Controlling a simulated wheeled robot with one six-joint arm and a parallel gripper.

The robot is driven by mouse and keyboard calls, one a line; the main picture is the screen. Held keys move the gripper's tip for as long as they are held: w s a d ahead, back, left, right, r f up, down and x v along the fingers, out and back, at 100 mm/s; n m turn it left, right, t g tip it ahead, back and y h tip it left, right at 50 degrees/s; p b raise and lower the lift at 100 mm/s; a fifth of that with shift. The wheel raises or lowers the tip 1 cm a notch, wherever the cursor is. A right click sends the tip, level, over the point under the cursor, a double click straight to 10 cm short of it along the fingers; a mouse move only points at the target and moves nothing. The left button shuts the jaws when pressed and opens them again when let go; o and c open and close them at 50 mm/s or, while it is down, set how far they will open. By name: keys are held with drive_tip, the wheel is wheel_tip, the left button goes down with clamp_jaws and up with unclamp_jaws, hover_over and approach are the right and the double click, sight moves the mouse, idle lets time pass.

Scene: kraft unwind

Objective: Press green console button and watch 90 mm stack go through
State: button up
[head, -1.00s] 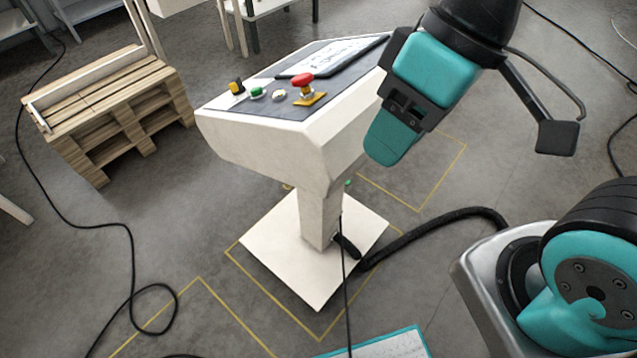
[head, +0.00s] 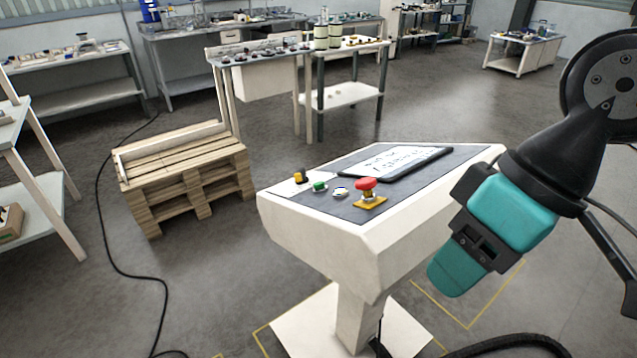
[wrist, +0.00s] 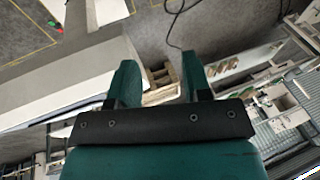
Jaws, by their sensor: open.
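The console (head: 350,240) is a white pedestal desk with a dark sloped top. Its green button (head: 320,186) sits on the left part of the panel, between a yellow-and-black switch (head: 300,176) and a pale round button (head: 341,191). A red mushroom button (head: 366,186) on a yellow base is to the right. My gripper (head: 456,272) hangs beside the console's right side, apart from the buttons. In the wrist view, its two teal fingers (wrist: 158,80) are spread with nothing between them. No 90 mm stack can be made out.
A tablet-like board (head: 395,160) lies on the console top. A wooden pallet stack (head: 185,180) stands to the left, with a black cable on the floor beside it. Workbenches (head: 345,95) line the back. Open floor lies behind the console.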

clamp_jaws()
idle(1.8)
